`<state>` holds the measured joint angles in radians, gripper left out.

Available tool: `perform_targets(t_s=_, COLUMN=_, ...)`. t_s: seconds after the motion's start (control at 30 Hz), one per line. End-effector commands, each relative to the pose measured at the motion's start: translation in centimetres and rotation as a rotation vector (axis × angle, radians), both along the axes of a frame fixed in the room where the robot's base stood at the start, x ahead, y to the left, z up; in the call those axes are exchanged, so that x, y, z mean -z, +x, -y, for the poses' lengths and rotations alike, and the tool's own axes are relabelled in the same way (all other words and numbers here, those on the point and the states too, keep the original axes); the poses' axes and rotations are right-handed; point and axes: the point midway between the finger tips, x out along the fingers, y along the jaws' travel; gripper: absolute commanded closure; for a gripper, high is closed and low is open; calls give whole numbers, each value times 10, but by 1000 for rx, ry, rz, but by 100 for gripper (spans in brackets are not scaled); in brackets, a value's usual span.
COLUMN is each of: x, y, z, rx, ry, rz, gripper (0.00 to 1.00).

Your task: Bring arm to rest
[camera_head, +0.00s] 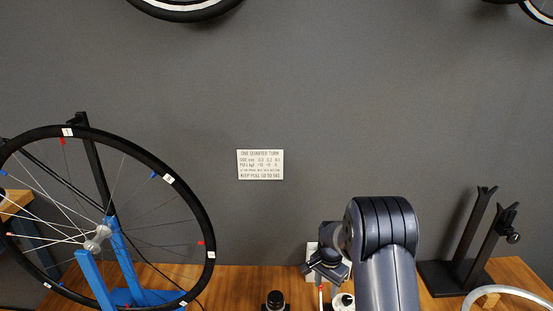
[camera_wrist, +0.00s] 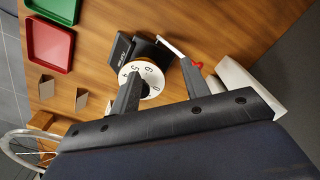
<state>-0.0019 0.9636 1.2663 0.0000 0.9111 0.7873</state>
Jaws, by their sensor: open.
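My gripper (camera_wrist: 160,68) is open in the wrist view, with its two dark fingers spread apart and no object held between them. A white numbered dial (camera_wrist: 149,72) lies below and partly behind the left finger; I cannot tell if they touch. In the head view my arm reaches up from the bottom right and bends over the wooden bench; its fingertips are hard to make out there.
A black device (camera_wrist: 121,48) and a white rod with a red end (camera_wrist: 172,46) are near the fingers. Green (camera_wrist: 62,10) and red (camera_wrist: 48,46) trays lie upper left. A spoked wheel (camera_head: 207,225) stands left, a dark stand (camera_head: 440,275) right. A sign (camera_head: 260,165) hangs on the wall.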

Motion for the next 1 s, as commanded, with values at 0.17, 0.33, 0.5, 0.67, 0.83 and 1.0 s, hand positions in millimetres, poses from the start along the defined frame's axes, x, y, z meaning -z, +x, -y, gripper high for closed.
perform_targets(t_s=0.17, x=-34, y=1, z=0, rx=0, ry=0, rz=4, gripper=56)
perform_targets(t_s=0.33, x=-55, y=0, z=0, rx=0, ry=0, rz=1, gripper=56)
perform_targets(t_s=0.5, x=-64, y=0, z=0, rx=0, ry=0, rz=-1, gripper=56)
perform_targets(t_s=0.67, x=-66, y=0, z=0, rx=0, ry=0, rz=-1, gripper=56)
perform_targets(t_s=0.83, x=-66, y=0, z=0, rx=0, ry=0, rz=-1, gripper=56)
perform_targets(t_s=1.0, x=-67, y=-2, z=-2, rx=-10, ry=1, rz=0, gripper=56)
